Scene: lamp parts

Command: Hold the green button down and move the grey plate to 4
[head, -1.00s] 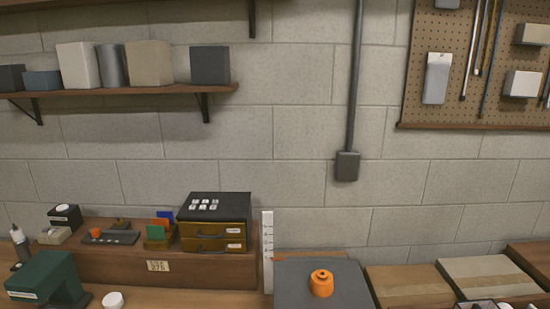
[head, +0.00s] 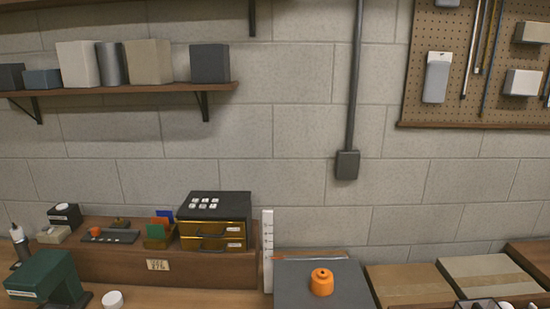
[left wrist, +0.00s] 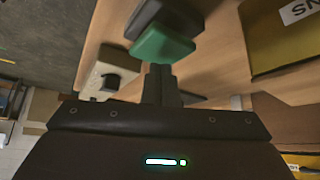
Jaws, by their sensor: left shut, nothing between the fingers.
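The green button (left wrist: 165,44) shows in the left wrist view on a dark base, just beyond my fingertips. My left gripper (left wrist: 160,72) is shut and empty, close to the button; I cannot tell whether they touch. The grey plate (head: 292,290) lies flat at the lower middle of the head view, with an orange knob (head: 321,283) on top. A white upright scale (head: 267,250) stands at its left; its numbers are too small to read.
A brass-fronted drawer box (head: 214,222) stands on a wooden riser left of the scale. A dark green device (head: 42,275) and a white round piece (head: 112,300) stand at the lower left. Flat boxes (head: 410,285) lie right of the plate. A beige block (left wrist: 108,72) lies beside the button.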

